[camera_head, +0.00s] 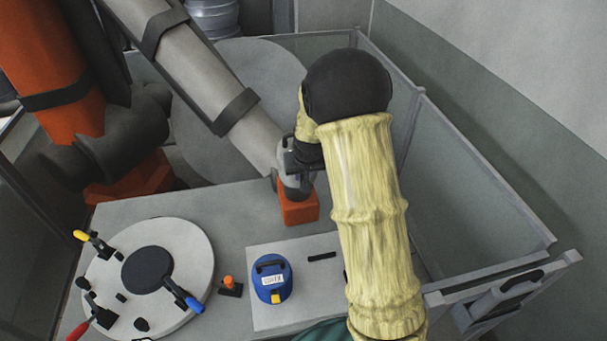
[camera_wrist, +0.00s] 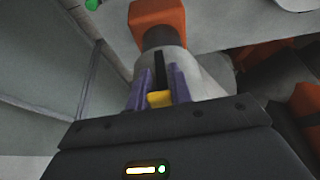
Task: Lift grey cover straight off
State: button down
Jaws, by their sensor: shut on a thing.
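My yellow-sleeved arm rises from the bottom of the head view to a black joint and bends down to my dark gripper, mostly hidden behind it. In the wrist view, the purple fingers of my gripper (camera_wrist: 158,90) are shut on a small yellow piece (camera_wrist: 160,99). A pale grey rounded body (camera_wrist: 192,66), seemingly the grey cover, lies right beyond the fingers. A dark neck and an orange block (camera_wrist: 157,22) adjoin it. The head view shows the orange block (camera_head: 299,207) just below the grey part (camera_head: 294,184). Whether the cover is clear of what it sits on cannot be told.
An orange robot (camera_head: 45,65) with a banded grey arm (camera_head: 195,75) reaches in from the left, close to my gripper. A round clamped mould (camera_head: 195,250) and a blue can (camera_head: 271,268) are on the bench in front. Grey panels (camera_head: 470,180) fence the right.

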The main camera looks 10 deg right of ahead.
jog(key=shift+r+p, duration=1.05)
jog(key=shift+r, duration=0.65)
